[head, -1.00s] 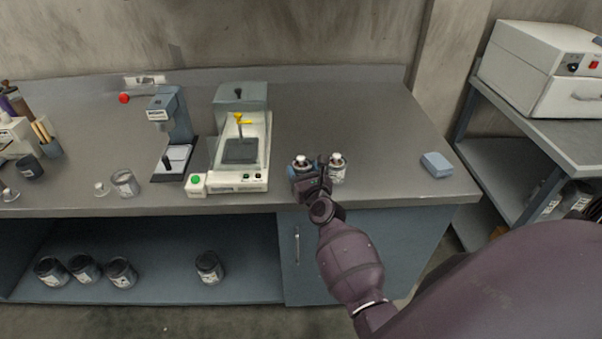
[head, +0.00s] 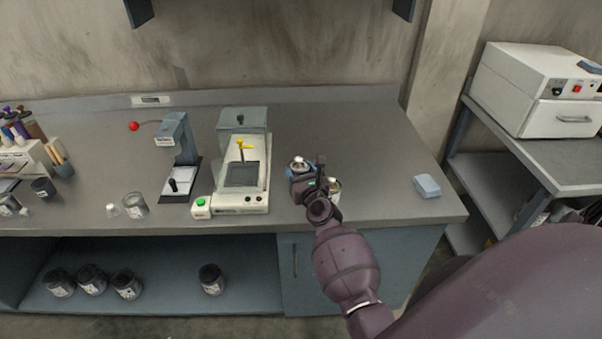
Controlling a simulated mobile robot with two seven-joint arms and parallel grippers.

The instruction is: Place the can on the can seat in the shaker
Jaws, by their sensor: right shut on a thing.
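My right gripper (head: 308,181) is shut on a can (head: 298,165) with a silver lid and some blue on its side. It holds the can above the bench, to the right of the shaker; the fingers hide part of the can. The shaker (head: 256,200) is a pale machine with a clear grey cover (head: 243,120) at its upper part. A dark square can seat (head: 242,175) shows at its middle, with nothing on it. A yellow handle (head: 244,145) stands above the seat. My left gripper is out of view.
A second can (head: 334,186) stands partly hidden behind my right gripper. A grey stand (head: 176,140) is left of the shaker, beside a green button (head: 201,202). A blue block (head: 427,186) lies at right. Bench between is clear; dark cans (head: 211,279) sit below.

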